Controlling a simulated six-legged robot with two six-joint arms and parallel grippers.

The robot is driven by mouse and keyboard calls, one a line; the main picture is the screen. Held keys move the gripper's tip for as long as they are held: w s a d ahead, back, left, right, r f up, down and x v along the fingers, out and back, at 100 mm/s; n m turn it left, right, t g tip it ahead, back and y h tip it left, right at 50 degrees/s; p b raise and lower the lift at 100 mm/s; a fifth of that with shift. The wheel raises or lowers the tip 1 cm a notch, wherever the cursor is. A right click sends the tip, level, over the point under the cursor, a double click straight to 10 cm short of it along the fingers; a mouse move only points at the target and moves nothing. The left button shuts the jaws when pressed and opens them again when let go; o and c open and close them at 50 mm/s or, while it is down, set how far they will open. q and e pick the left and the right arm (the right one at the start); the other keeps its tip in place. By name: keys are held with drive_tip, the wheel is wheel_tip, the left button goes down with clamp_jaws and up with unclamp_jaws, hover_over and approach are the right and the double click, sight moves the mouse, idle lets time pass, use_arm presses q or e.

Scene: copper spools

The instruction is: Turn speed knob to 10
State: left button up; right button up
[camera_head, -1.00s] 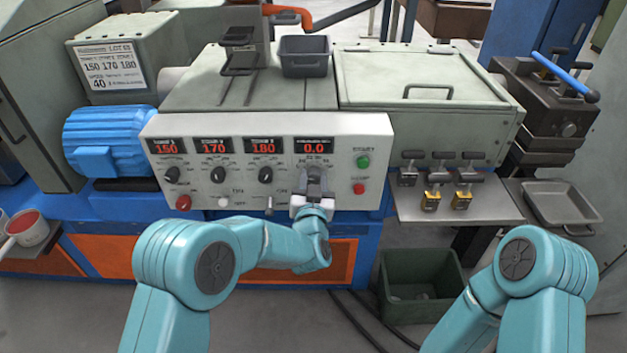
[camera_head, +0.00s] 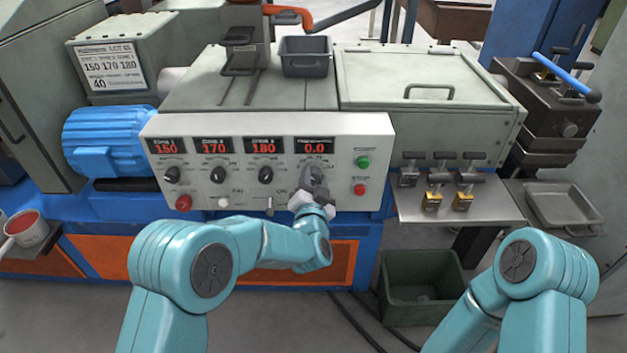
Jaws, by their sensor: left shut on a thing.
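The control panel (camera_head: 337,148) is white with red number displays. The rightmost display (camera_head: 314,146) reads 0.0. The speed knob under it is hidden behind my left gripper (camera_head: 314,178). That gripper is shut on the knob, with its fingers against the panel and its body tilted. Three black knobs to the left, such as the zone 3 knob (camera_head: 265,174), sit under displays reading 150, 170 and 180. My right arm (camera_head: 530,275) shows at lower right; its gripper is not in the picture.
A green start button (camera_head: 363,162) and a red button (camera_head: 359,189) lie close right of my left gripper. A red knob (camera_head: 183,202) and small switches line the panel's bottom. A shelf (camera_head: 410,208) with padlocks stands right. A green bin (camera_head: 408,313) is on the floor.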

idle(0.4)
use_arm(q)
drive_tip(key=o, duration=1)
drive_tip(key=shift+o, duration=0.2)
drive_tip(key=s, duration=1.6)
drive_tip(key=shift+s+a+r, duration=0.15)
drive_tip(key=shift+s+a, duration=0.05)
drive_tip(key=shift+a, duration=0.05)
